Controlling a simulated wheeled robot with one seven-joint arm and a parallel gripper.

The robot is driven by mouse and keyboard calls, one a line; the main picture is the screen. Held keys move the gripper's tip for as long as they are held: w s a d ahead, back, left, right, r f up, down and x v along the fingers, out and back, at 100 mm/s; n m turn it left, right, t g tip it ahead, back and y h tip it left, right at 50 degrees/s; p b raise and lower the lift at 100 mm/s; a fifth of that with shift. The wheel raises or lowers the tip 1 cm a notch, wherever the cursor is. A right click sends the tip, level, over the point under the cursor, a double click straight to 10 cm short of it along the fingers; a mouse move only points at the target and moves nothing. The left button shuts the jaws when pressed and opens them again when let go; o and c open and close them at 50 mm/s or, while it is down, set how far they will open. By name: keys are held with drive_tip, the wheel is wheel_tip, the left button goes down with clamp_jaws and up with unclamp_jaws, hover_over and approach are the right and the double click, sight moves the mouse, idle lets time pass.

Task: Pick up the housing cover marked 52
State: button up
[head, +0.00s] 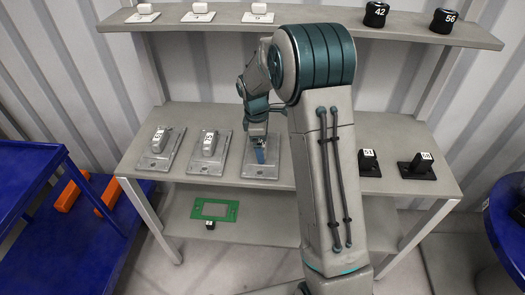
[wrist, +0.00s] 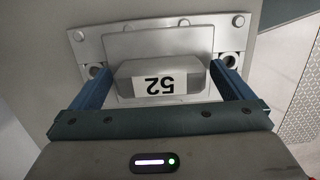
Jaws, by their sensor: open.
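The housing cover marked 52 (wrist: 161,48) is a grey plate with bolts at its corners and a raised block bearing the label, upside down in the wrist view. In the head view the cover (head: 261,171) lies on the middle shelf, partly hidden by my arm. My gripper (wrist: 166,72) is open, with one blue finger on each side of the raised block. Small gaps seem to show between the fingers and the block. My gripper also shows above the cover in the head view (head: 260,153).
Two similar grey covers (head: 160,150) (head: 208,151) lie left of it on the shelf (head: 230,114). Two black parts (head: 369,163) (head: 417,167) stand right of my arm. A green frame (head: 214,209) is on the lower shelf. A blue cart (head: 30,170) stands at left.

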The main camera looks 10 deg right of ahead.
drive_tip(key=c, duration=1)
drive_tip(key=shift+c, duration=1.4)
drive_tip(key=shift+r, duration=0.15)
